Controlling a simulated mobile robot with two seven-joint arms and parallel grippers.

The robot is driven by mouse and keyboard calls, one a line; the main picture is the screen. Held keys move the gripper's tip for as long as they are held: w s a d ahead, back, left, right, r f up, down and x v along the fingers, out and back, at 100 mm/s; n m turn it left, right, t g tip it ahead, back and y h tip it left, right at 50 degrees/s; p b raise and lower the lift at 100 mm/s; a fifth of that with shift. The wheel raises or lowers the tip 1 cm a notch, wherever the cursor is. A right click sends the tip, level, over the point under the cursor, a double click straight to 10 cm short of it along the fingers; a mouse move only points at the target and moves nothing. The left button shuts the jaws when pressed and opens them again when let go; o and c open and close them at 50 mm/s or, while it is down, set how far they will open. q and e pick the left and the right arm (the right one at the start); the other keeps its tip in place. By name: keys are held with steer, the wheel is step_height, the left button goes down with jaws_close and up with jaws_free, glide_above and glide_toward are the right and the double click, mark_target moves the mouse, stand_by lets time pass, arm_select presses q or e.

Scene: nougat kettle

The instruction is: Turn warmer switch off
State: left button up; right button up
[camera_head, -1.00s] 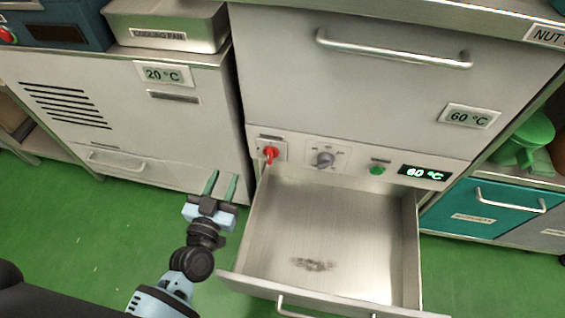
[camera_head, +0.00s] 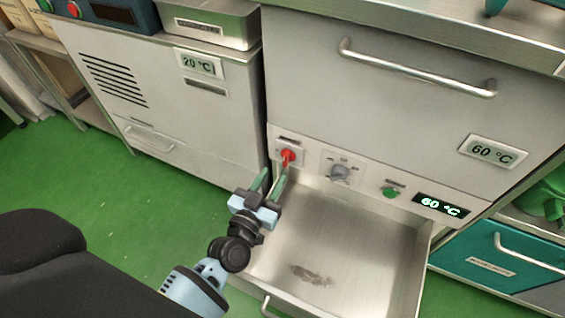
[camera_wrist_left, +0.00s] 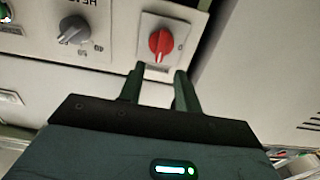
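The red warmer switch (camera_head: 288,157) is a rotary knob on a white plate at the left end of the warmer's control panel. In the left wrist view the red knob (camera_wrist_left: 161,42) stands just beyond my fingertips, its pointer roughly upright. My left gripper (camera_head: 272,176) is just below and left of the switch. In the left wrist view its two green fingers (camera_wrist_left: 158,72) are apart, with nothing between them, and the knob sits ahead of the gap. I cannot tell whether a fingertip touches the plate. My right gripper is not in view.
An open, empty steel drawer (camera_head: 335,235) juts out below the panel. A grey dial (camera_head: 339,173), a green button (camera_head: 390,193) and a 60 °C display (camera_head: 440,205) are right of the switch. A 20 °C cabinet (camera_head: 165,100) stands to the left.

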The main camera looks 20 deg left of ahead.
mark_target(284, 159)
arm_select(q)
steer(key=w+b, duration=0.1)
steer(key=w, duration=0.5)
steer(key=shift+d, duration=0.15)
steer(key=shift+c, duration=0.8)
jaws_close()
